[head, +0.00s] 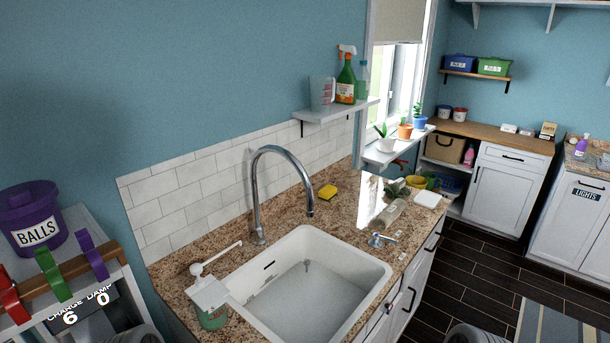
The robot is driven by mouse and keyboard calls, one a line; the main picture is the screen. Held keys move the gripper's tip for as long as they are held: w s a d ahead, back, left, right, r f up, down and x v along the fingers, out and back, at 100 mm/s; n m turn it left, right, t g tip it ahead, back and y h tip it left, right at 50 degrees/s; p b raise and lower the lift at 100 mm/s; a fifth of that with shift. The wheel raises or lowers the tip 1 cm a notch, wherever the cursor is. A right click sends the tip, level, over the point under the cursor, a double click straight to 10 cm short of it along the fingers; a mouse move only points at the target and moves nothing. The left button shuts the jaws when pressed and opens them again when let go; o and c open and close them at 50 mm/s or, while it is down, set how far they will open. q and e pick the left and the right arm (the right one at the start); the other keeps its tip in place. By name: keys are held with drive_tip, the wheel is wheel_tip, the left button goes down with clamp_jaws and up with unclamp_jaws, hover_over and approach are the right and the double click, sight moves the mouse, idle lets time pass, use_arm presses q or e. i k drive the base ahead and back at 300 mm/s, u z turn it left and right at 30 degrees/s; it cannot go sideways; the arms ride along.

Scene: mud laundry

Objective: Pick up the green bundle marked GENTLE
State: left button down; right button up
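I cannot make out a green bundle marked GENTLE in the head view. Green things in view are a green bin (494,66) on a far wall shelf, a green clip-like piece (53,276) on a wooden rail at the left, and a green spray bottle (346,80) on a small shelf. None of them shows a readable GENTLE label. Neither of my grippers shows; only rounded grey parts, possibly of my arms, appear at the bottom edge.
A granite counter (210,252) with a white sink (376,268) and tall faucet (254,195) fills the middle. A purple BALLS bucket (30,205) stands at left. White cabinets (503,184) line the back right. Dark floor (470,262) is open at right, with a striped rug (545,325).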

sight(398, 189)
drive_tip(key=k, duration=1.3)
drive_tip(key=z, duration=0.75)
drive_tip(key=i, duration=0.65)
drive_tip(key=z, duration=1.1)
drive_tip(key=i, duration=1.55)
drive_tip(key=u, duration=1.25)
drive_tip(key=i, duration=0.65)
drive_tip(key=u, duration=0.75)
